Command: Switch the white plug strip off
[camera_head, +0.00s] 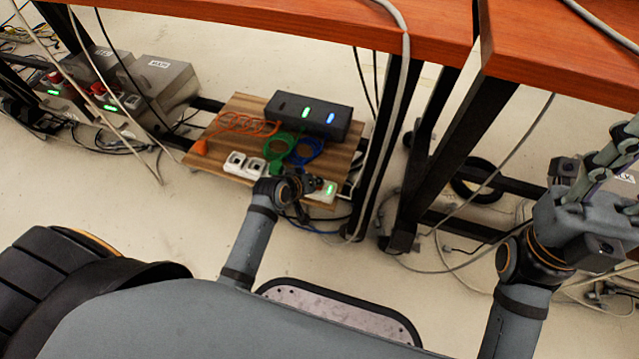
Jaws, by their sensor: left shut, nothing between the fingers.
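The white plug strip (236,163) lies along the near edge of a wooden board. Several sockets show at its left part, and a green light (329,187) glows at its right end. My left gripper (303,182) is shut and empty, over the strip's right part just left of the green light. It hides the strip's middle; I cannot tell whether it touches the strip. My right gripper (619,150) is raised at the right edge of the view, away from the strip and partly cut off.
A black box (312,114) with green and blue lights stands on the wooden board (205,150), with orange, green and blue cables coiled before it. Black table legs (382,150) and hanging cables stand close right of the board. Grey boxes (160,78) stand left.

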